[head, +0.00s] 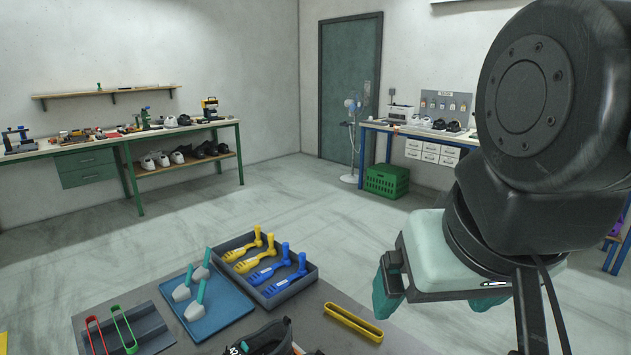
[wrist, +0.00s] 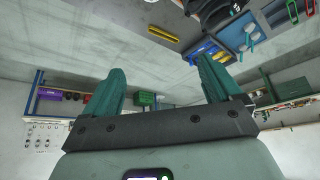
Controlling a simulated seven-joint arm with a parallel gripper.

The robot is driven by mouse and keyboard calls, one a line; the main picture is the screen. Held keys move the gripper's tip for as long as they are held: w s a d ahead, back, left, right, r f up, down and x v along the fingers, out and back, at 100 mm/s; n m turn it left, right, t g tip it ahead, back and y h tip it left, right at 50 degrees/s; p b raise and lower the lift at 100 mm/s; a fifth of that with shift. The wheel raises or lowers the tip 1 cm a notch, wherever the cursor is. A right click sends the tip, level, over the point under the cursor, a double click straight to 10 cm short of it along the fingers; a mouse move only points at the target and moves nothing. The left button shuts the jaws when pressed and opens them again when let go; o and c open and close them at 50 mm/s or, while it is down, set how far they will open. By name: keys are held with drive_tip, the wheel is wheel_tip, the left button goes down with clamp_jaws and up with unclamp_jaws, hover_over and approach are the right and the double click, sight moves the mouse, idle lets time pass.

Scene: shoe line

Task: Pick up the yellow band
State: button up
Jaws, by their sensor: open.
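The yellow band (head: 353,322) is a long, narrow closed loop lying on the grey table near its right edge in the head view. It also shows in the wrist view (wrist: 164,33), near the top, beyond my fingers. My gripper (head: 432,305) has teal fingers and is open and empty. It hangs above and to the right of the band in the head view, apart from it. In the wrist view both fingers of my gripper (wrist: 161,72) are spread wide with nothing between them.
A dark shoe (head: 262,340) stands left of the band. Further left are a grey tray (head: 232,243) with yellow and blue shoe tools, a blue mat (head: 225,318) with grey-and-teal tools, and a rack (head: 150,331) with red and green bands. Open floor surrounds the table.

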drive_tip(key=shift+s+f, duration=0.1)
drive_tip(key=shift+s, duration=0.05)
drive_tip(key=c, duration=0.5)
drive_tip(key=n+g, duration=0.6)
drive_tip(key=n, duration=0.4)
hover_over(353, 315)
drive_tip(key=s, duration=0.1)
wheel_tip(353, 315, down, 38)
drive_tip(key=shift+s+r, duration=0.15)
drive_tip(key=shift+r, duration=0.1)
drive_tip(key=shift+a+f, duration=0.1)
drive_tip(key=shift+f, duration=3.1)
